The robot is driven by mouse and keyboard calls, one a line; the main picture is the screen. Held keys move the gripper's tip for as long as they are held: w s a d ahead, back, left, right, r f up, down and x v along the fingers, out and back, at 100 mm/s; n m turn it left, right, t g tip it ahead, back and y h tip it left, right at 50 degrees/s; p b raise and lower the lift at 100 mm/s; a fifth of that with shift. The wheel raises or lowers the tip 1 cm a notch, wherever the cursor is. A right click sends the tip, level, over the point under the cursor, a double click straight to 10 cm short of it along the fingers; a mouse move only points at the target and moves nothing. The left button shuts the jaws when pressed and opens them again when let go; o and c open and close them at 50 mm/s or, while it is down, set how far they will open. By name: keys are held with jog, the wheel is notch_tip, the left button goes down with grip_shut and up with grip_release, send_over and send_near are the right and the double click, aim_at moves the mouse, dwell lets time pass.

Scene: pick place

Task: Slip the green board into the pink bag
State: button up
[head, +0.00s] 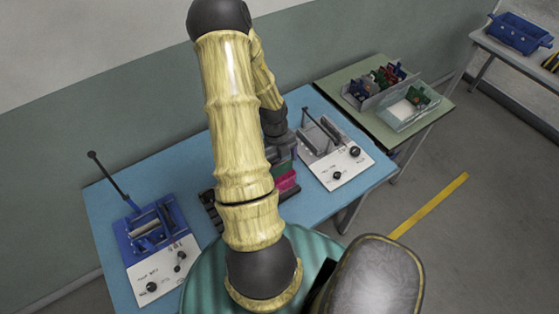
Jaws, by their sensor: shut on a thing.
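My gripper (280,148) is over the middle of the blue table, partly hidden behind my arm. It points down and is shut on the green board (283,166), of which only a small patch shows below it. The pink bag (287,181) is just below the green board, and my arm covers its left part. I cannot tell whether the board's lower edge is inside the bag or only in front of or above it.
On the blue table (105,206), a blue lever device (150,228) stands left and a grey lever device (335,160) right. A dark rack (209,208) is partly behind my arm. A green table (345,82) behind holds a grey bin (372,100) and a clear bin (402,121).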

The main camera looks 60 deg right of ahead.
jog(key=shift+s+f+b, duration=0.15)
jog(key=shift+f+b, duration=0.5)
jog(key=shift+f, duration=0.25)
jog(key=shift+f+b, duration=1.2)
jog(key=shift+f, duration=0.3)
jog(key=shift+f+b, duration=0.35)
jog(key=shift+f, duration=0.45)
jog(key=o, duration=0.7)
jog(key=shift+r, duration=0.1)
notch_tip(320, 180, up, 8)
jog(key=p, duration=0.7)
send_over(280, 173)
jog(key=shift+d, duration=0.1)
dwell(0.4)
jog(key=shift+w, duration=0.2)
dwell(0.6)
